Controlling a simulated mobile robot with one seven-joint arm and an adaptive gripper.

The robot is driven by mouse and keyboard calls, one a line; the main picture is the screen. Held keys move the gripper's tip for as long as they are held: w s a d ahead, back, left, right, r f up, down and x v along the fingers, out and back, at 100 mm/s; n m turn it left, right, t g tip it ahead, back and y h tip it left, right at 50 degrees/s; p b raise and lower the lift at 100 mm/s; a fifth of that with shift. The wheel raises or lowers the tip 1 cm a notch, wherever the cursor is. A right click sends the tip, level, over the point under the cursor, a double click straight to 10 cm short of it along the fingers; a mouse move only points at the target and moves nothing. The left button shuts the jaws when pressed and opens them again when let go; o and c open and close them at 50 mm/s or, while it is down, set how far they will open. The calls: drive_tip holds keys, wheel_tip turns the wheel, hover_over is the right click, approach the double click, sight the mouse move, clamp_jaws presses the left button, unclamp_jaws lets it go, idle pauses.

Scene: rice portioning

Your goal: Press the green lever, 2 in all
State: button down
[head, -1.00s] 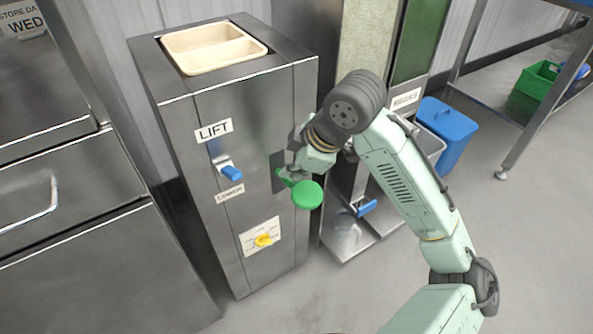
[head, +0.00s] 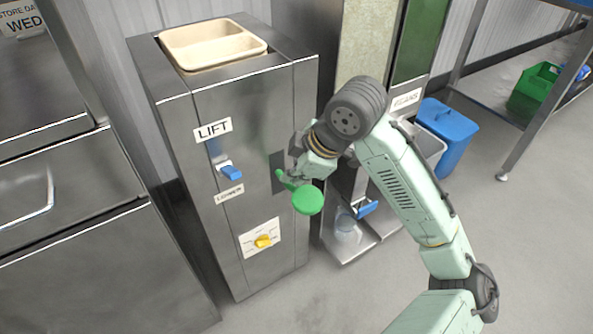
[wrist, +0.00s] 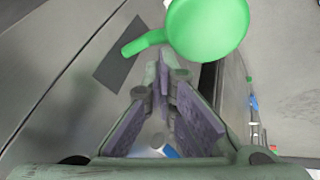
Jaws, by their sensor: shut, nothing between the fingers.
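The green lever (head: 308,200) has a round paddle end and sticks out from a dark slot on the side of the steel lift cabinet (head: 270,110). In the wrist view the lever (wrist: 207,30) fills the top, its stem running left to the dark slot plate. My gripper (head: 292,172) is at the lever's stem, just above and behind the paddle in the head view. In the wrist view my gripper's fingers (wrist: 165,68) are together with nothing between them, their tips close to the stem. I cannot tell whether they touch it.
A beige tray (head: 212,46) sits in the cabinet's top. The cabinet front has a blue lift switch (head: 231,172) and a yellow knob (head: 264,241). A dispenser with a blue lever (head: 367,208) and a clear container (head: 347,228) stands right. A blue bin (head: 446,132) is behind it.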

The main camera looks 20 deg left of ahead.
drive_tip(key=shift+s+d+f+b, duration=0.15)
drive_tip(key=shift+f+b, duration=0.2)
drive_tip(key=shift+f, duration=0.2)
idle(0.4)
idle(0.5)
drive_tip(key=shift+w+a+r+p, duration=0.2)
drive_tip(key=shift+a+r+p, duration=0.05)
drive_tip(key=shift+r+p, duration=0.65)
drive_tip(key=shift+w+a+r+p, duration=0.2)
drive_tip(key=shift+r+p, duration=0.65)
drive_tip(key=shift+r, duration=0.15)
drive_tip(key=shift+w+a+r+p, duration=0.2)
drive_tip(key=shift+a+r+p, duration=0.05)
drive_tip(key=shift+r+p, duration=0.65)
drive_tip(key=shift+r, duration=0.1)
wheel_tip(320, 180, up, 5)
drive_tip(key=p, duration=0.5)
hover_over(291, 188)
drive_tip(key=a, duration=0.1)
drive_tip(key=shift+w+a+b, duration=0.1)
drive_tip(key=shift+w+b, duration=0.2)
drive_tip(key=shift+w, duration=0.1)
